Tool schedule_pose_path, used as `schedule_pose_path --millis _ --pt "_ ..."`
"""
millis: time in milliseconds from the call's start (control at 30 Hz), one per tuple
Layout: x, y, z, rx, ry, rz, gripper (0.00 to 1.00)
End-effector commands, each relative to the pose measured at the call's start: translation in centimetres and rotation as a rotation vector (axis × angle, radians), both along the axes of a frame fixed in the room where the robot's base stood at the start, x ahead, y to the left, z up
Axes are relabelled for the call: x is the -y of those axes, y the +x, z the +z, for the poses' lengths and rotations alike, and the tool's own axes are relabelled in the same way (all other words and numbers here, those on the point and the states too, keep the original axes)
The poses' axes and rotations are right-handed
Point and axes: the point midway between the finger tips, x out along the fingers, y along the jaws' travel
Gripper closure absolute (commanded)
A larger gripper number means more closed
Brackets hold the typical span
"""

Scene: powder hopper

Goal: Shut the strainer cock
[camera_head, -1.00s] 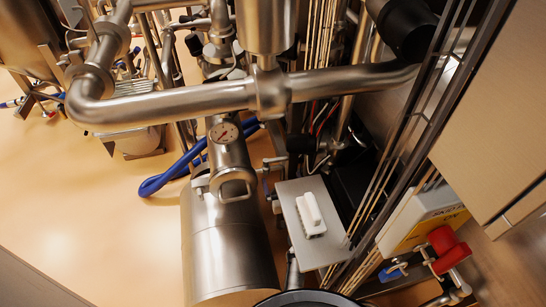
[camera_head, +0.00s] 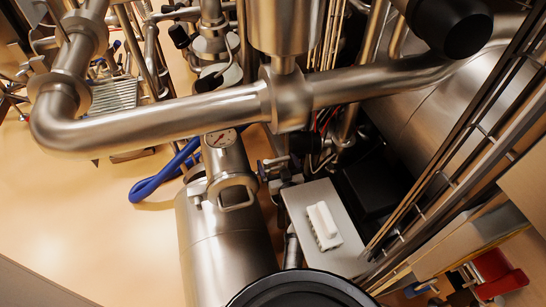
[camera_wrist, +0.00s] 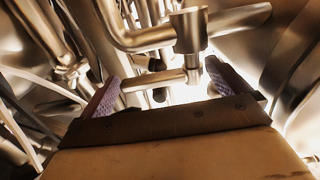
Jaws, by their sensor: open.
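My gripper (camera_wrist: 170,84) is open in the wrist view, with purple ridged pads on its two fingers. A thin metal rod (camera_wrist: 160,79) crosses between the fingers, in front of a short upright steel cylinder (camera_wrist: 189,32). Whether the pads touch the rod cannot be told. I cannot tell for sure which fitting is the strainer cock. My gripper does not show in the head view.
A thick steel pipe (camera_head: 190,113) runs across the head view above the vessel. A white block lies on a grey plate (camera_head: 296,208) to the right. Blue hose (camera_head: 160,181) loops at the left. Rails (camera_head: 470,120) cross the right side.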

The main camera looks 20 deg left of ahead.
Motion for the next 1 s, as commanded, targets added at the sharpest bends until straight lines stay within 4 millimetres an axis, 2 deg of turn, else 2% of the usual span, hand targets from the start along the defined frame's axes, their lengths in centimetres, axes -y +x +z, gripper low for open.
schedule_pose_path --millis 533,933,1000 --pt "0.20 0.15 0.03 0.000 0.000 0.000 0.00" --pt "0.20 0.15 0.00 0.000 0.000 0.000 0.52" --pt "0.19 0.14 0.01 0.000 0.000 -0.001 0.54"
